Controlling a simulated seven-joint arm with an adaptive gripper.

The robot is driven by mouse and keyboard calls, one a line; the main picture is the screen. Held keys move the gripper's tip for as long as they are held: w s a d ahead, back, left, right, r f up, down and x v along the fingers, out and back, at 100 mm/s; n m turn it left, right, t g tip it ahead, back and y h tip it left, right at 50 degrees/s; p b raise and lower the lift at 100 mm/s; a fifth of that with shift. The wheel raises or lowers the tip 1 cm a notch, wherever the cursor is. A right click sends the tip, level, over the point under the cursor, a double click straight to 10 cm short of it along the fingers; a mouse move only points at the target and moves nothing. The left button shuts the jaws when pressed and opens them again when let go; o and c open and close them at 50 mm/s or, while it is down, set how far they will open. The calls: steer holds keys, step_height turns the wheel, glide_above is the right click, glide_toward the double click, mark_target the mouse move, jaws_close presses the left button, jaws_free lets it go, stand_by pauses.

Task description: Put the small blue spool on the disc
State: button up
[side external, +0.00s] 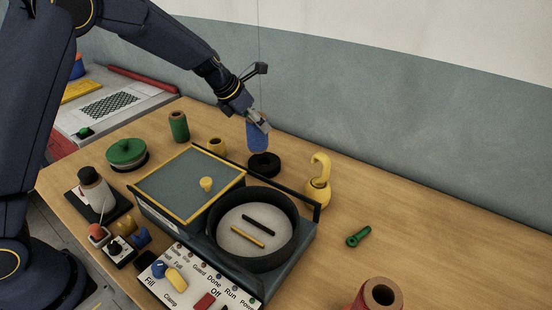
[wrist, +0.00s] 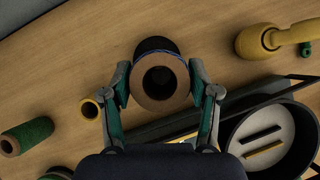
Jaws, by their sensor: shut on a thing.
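The blue spool (side external: 257,138) is upright between the fingers of my gripper (side external: 258,120), which is shut on it. In the wrist view the spool (wrist: 162,92) shows its tan end and dark central hole, with one finger of my gripper (wrist: 160,85) on each side. A black round piece (side external: 264,166) with a dark centre lies on the table directly below the spool. I cannot tell whether the two touch. A pale disc (side external: 235,226) with a black bar and a yellow bar on it lies inside a black round pan.
The grey box with a yellow-edged lid (side external: 160,187) and the pan (side external: 292,235) stand in front. A yellow hook weight (side external: 318,185) is right of the black piece. A green spool (side external: 179,127) and small yellow spool (side external: 217,147) are left. A wall is behind.

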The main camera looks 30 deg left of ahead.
mark_target(263, 136)
steer(key=w+f, duration=0.2)
steer(key=f, duration=0.1)
steer(key=shift+w, duration=0.35)
steer(key=shift+f, duration=1.55)
steer(key=shift+f, duration=0.2)
steer(key=o, duration=1.2)
steer(key=shift+o, duration=0.2)
steer(key=shift+r, duration=0.1)
